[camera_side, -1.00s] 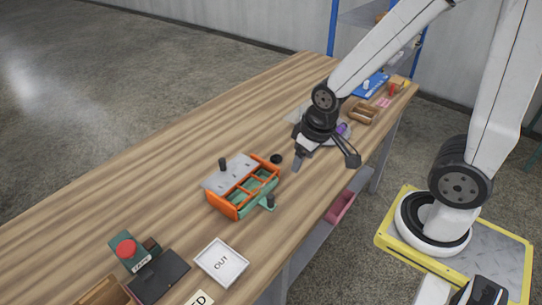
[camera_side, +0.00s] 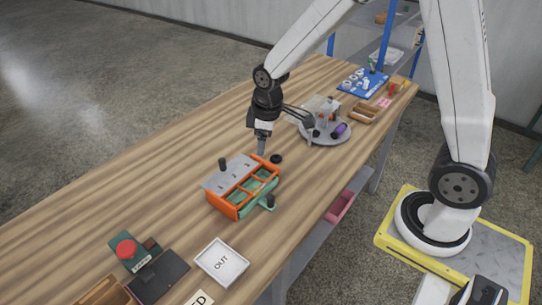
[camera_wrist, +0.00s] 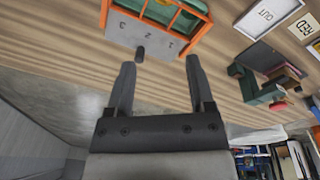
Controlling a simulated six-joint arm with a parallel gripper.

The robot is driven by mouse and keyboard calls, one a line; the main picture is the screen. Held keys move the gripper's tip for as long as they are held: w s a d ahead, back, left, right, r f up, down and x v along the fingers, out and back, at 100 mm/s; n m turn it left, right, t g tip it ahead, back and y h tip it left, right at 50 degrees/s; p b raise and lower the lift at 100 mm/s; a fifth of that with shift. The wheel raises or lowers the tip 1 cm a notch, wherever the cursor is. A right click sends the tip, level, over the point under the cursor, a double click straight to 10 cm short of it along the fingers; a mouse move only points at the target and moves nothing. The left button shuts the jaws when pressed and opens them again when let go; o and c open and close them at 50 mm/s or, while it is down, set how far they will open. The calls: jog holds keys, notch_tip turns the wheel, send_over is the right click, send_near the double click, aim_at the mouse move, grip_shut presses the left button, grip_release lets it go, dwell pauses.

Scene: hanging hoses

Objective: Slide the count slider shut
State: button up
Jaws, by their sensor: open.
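An orange frame (camera_side: 222,207) with green compartments sits on the table. A grey plate (camera_side: 222,178) with an upright black knob (camera_side: 223,164) sticks out on its far left side. I cannot read which is the count slider. My gripper (camera_side: 284,136) is open and empty, above the table behind the frame. In the wrist view, the grey plate (camera_wrist: 150,36) carries small marks, and its knob (camera_wrist: 140,53) appears between the fingertips (camera_wrist: 160,62), nearer the left one; contact is not seen.
A round grey tray (camera_side: 326,133) with small items stands farther back. A white OUT tray (camera_side: 222,262) and a red button box (camera_side: 128,252) are in front. The table left of the frame is clear.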

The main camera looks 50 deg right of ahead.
jog(key=w+f+n, duration=0.3)
jog(key=w+n, duration=0.2)
jog(key=w, duration=0.3)
jog(key=n+g, duration=0.1)
jog(key=n, duration=0.5)
send_over(222, 159)
jog(key=f, duration=0.1)
jog(key=s+f, duration=0.1)
jog(key=f, duration=0.1)
jog(key=shift+f, duration=0.3)
jog(key=shift+w+f+g, duration=0.3)
jog(key=shift+w+f, duration=0.05)
jog(key=shift+w, duration=0.1)
jog(key=shift+f, duration=3.85)
grip_shut()
